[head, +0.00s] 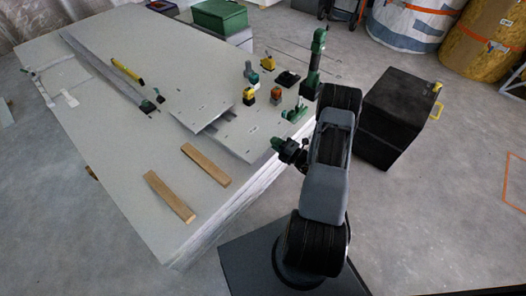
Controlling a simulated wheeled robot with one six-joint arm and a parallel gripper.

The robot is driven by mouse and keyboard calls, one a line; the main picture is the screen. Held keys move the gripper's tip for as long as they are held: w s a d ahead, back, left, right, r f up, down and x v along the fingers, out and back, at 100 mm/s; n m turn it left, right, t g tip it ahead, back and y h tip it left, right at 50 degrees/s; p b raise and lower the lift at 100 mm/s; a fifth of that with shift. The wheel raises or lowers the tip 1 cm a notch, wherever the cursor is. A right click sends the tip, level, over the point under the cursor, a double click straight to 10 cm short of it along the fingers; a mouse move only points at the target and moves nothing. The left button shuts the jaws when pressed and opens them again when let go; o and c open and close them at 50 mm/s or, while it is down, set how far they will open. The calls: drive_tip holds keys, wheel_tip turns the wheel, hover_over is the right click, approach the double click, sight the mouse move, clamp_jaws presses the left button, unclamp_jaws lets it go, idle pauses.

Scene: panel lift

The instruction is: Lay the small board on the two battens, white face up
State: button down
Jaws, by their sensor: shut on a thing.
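The small board (242,132) is a pale grey-white panel with small dark marks, at the right end of the big panel stack. Its pale face is up. My gripper (281,146) is at its right edge, shut on it; the fingertips are small and partly dark. A dark gap shows along its left edge, and I cannot tell how far it is lifted. Two wooden battens lie apart, roughly parallel, on the stack to the left of the board: the upper batten (206,165) and the lower batten (169,196). Both are bare.
The panel stack (110,150) has free room around the battens. A long panel (150,75) carries a yellow tool (127,72). Several small yellow, orange and green tools stand behind the board. A black box (398,110) stands on the floor to the right.

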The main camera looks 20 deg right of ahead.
drive_tip(key=w+f+b, duration=0.1)
drive_tip(key=f, duration=0.1)
drive_tip(key=w+a+f, duration=0.1)
drive_tip(key=w+f, duration=0.1)
drive_tip(key=w+a+f+b, duration=0.1)
drive_tip(key=w, duration=0.1)
drive_tip(key=shift+a+f+b, duration=0.15)
drive_tip(key=shift+f+b, duration=0.2)
drive_tip(key=shift+f, duration=0.05)
drive_tip(key=shift+w+a+f+b, duration=0.15)
drive_tip(key=shift+f+b, duration=0.4)
drive_tip(key=shift+f, duration=0.95)
drive_tip(key=shift+f, duration=0.15)
drive_tip(key=c, duration=1.1)
unclamp_jaws()
drive_tip(key=shift+c, duration=0.2)
drive_tip(key=shift+f, duration=0.1)
